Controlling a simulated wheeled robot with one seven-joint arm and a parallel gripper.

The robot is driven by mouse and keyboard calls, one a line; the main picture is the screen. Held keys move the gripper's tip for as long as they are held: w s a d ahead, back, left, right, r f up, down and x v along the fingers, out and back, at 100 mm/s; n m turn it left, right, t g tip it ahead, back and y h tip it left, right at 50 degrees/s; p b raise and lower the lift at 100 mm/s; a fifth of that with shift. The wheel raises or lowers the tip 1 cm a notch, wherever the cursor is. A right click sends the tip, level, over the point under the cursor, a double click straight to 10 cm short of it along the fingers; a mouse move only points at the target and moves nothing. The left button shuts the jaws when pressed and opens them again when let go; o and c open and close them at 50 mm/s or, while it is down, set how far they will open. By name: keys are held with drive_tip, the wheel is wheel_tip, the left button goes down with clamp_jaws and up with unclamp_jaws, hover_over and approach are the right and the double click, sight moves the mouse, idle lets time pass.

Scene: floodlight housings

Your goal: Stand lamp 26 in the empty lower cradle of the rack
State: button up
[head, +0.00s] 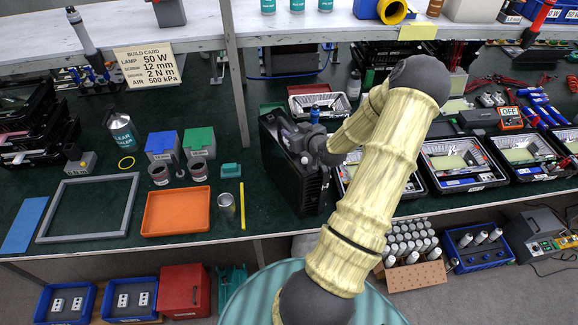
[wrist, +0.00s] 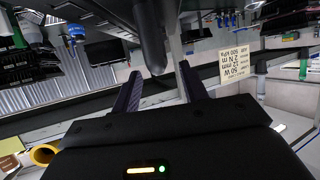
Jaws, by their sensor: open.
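A black finned housing (head: 285,175) stands upright on the green bench, left of my arm. No number is readable on it, so I cannot tell if it is lamp 26. My gripper (head: 297,148) is at its upper part, and the fingertips are hard to make out there. In the wrist view my gripper (wrist: 160,72) has its two fingers apart, with a dark rounded shape (wrist: 152,45) beyond and between them. A stack of black housings in tiers (head: 38,125), seemingly the rack, is at the far left. I cannot tell which cradle is empty.
An orange tray (head: 176,211), a grey frame (head: 88,208), a metal can (head: 227,207) and blue and green bins (head: 198,140) lie left of the housing. Parts trays (head: 462,163) fill the right. A shelf post (head: 234,70) and build card (head: 147,64) stand behind.

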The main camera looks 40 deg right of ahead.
sight(288, 125)
drive_tip(key=x, duration=0.1)
drive_tip(key=p+x, duration=0.1)
drive_tip(key=x, duration=0.1)
drive_tip(key=shift+w+r+p, duration=0.15)
drive_tip(key=shift+r+p, duration=0.1)
drive_tip(key=shift+p, duration=0.1)
drive_tip(key=shift+w+d+f, duration=0.1)
drive_tip(key=shift+w+f, duration=0.1)
drive_tip(key=shift+w, duration=0.1)
drive_tip(key=shift+c, duration=0.4)
clamp_jaws()
idle(0.7)
drive_tip(key=shift+w+d+r, duration=0.1)
drive_tip(key=shift+w+r, duration=0.05)
drive_tip(key=shift+r, duration=0.1)
